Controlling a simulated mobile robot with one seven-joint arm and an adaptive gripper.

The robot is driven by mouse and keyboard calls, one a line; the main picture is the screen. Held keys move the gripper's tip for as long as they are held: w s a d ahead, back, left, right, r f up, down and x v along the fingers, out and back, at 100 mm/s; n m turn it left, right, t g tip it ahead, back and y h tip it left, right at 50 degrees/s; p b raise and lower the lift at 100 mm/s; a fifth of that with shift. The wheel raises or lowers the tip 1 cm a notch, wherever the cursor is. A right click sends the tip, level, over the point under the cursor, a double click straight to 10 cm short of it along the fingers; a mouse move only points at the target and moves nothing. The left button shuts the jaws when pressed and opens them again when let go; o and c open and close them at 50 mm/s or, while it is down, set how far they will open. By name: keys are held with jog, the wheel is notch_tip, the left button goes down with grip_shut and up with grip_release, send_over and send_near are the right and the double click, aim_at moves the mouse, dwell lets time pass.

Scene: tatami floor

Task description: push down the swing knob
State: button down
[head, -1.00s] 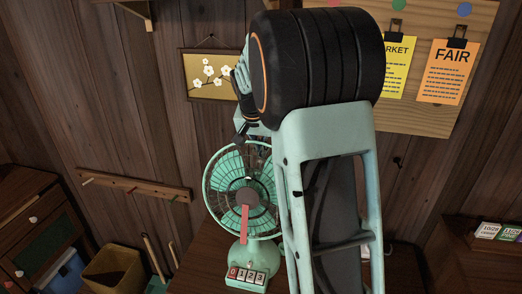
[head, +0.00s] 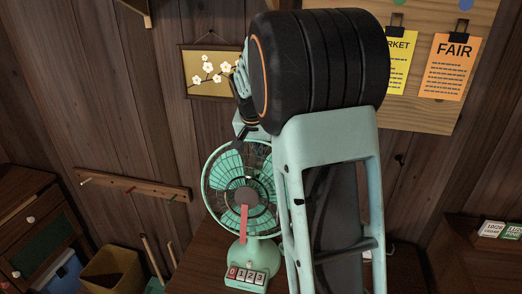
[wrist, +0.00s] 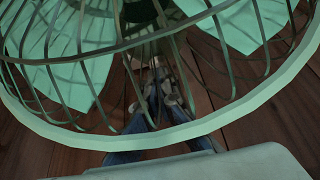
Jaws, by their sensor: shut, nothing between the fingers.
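A mint-green desk fan (head: 238,190) stands on a wooden table, its round wire cage facing the head camera. A red strip hangs at the front of its cage, and its base carries a row of numbered buttons (head: 245,275), one of them red. My gripper (head: 238,142) is shut and empty, pointing down by the top rim of the cage. In the wrist view the cage (wrist: 190,130) crosses in front of the dark fingers (wrist: 157,88), which show partly through the wires. I cannot make out the swing knob in either view; contact with the fan cannot be told.
A framed flower picture (head: 208,72) hangs on the plank wall behind. A peg rail (head: 133,187) is on the wall at left, above a bin (head: 112,270). A cork board (head: 425,115) with papers is at upper right. My arm hides the area right of the fan.

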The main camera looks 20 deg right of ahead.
jog(key=shift+s+f, duration=0.1)
jog(key=shift+f, duration=0.15)
notch_tip(320, 180, up, 10)
jog(key=shift+r, duration=0.25)
dwell(0.4)
